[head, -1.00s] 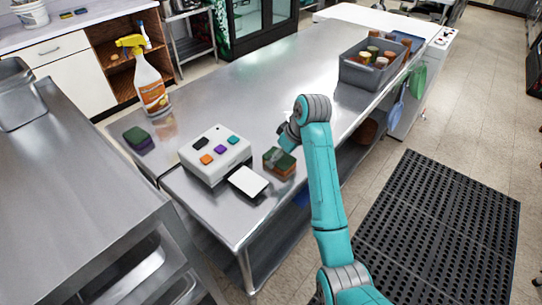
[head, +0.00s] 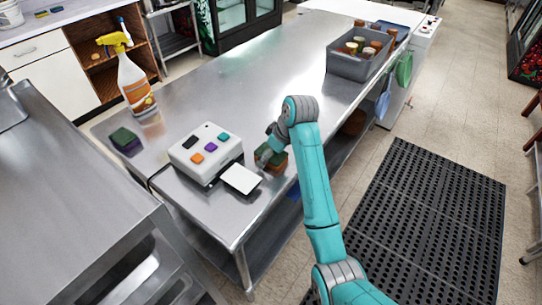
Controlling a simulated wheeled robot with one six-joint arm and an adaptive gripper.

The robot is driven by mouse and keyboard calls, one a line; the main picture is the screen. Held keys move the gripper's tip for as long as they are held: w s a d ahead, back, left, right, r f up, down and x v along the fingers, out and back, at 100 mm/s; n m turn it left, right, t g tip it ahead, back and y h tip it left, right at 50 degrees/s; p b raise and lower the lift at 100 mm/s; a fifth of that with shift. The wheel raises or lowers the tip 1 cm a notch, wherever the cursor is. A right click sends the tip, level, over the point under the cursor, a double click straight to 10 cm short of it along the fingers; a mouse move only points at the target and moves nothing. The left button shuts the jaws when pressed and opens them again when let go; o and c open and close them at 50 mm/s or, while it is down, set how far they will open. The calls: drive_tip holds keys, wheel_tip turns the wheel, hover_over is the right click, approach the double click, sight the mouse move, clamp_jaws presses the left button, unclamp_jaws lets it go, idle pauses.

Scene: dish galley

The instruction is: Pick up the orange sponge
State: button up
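The orange sponge (head: 279,164), with a green top and orange-brown sides, sits on the steel table near its front edge, right of the white button box. My gripper (head: 265,157) is down at the sponge's left side and covers part of it. The fingers are small and partly hidden by my wrist, so I cannot tell whether they are open, or whether they touch the sponge.
The white box (head: 187,156) with coloured buttons and a white plate (head: 241,179) are close on the left. A grey bin (head: 345,66) holds jars at the back.

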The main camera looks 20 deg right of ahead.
drive_tip(key=c, duration=0.9)
drive_tip(key=shift+o, duration=0.2)
